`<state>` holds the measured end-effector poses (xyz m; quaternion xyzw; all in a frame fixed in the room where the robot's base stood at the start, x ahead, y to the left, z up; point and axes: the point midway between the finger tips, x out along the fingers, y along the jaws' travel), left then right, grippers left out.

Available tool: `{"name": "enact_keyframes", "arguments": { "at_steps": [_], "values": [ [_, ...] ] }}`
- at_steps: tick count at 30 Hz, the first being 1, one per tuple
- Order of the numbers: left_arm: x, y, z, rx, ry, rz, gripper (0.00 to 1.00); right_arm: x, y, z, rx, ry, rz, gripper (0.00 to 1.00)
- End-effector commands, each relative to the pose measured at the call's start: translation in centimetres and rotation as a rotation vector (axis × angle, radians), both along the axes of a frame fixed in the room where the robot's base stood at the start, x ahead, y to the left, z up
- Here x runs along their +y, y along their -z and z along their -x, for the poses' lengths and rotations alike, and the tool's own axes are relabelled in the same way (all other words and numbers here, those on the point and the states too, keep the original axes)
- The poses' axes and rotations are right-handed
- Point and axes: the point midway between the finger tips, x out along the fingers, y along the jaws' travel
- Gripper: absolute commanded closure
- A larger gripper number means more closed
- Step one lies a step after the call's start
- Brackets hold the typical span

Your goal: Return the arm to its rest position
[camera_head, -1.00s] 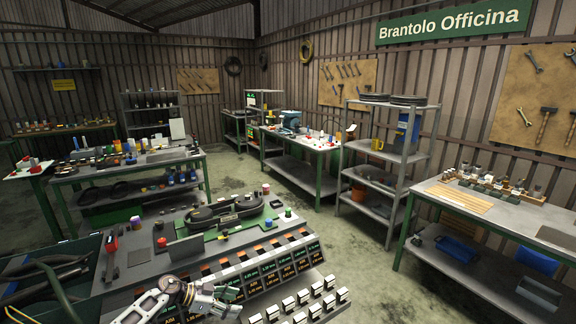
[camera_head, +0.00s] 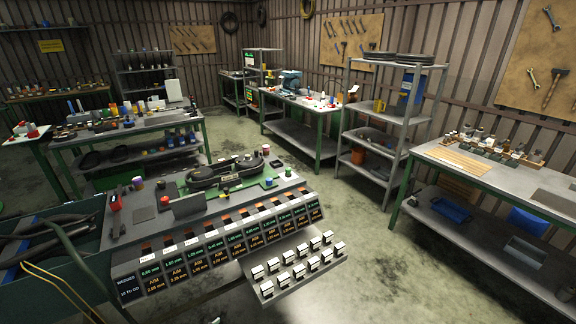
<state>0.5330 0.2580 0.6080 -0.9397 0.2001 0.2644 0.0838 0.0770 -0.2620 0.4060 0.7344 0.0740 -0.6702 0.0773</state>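Neither of my grippers shows in the head view now, and no arm of mine is clearly visible. The near workbench (camera_head: 145,227) carries a black device on a green base (camera_head: 228,172). A row of bins with lit labels (camera_head: 207,244) runs along its front edge. A grey tray with several small white-topped pieces (camera_head: 297,268) stands out in front of the bins. Whether either gripper holds anything is not shown.
A dark green cart (camera_head: 50,262) with black hoses stands at the lower left. A grey shelf rack (camera_head: 392,110) and a long side table (camera_head: 500,180) stand at the right. Open concrete floor (camera_head: 385,250) lies between the near bench and that table.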

Motion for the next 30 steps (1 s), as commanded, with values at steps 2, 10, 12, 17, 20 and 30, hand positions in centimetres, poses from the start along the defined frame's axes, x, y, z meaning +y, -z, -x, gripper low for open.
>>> {"name": "enact_keyframes", "arguments": {
  "at_steps": [2, 10, 12, 17, 20, 30],
  "values": [
    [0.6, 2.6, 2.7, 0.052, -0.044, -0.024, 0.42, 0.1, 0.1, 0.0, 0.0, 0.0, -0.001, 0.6],
    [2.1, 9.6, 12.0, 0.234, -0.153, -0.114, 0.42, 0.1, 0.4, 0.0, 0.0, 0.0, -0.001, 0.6],
    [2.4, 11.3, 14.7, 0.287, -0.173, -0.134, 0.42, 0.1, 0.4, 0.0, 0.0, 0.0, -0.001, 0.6],
    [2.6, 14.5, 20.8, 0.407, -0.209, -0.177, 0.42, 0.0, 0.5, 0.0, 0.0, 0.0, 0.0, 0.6],
    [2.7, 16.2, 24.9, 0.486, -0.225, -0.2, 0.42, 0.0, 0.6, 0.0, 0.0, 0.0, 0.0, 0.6],
    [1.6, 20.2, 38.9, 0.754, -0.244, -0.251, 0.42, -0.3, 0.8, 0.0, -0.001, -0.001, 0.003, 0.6]
  ]
}}
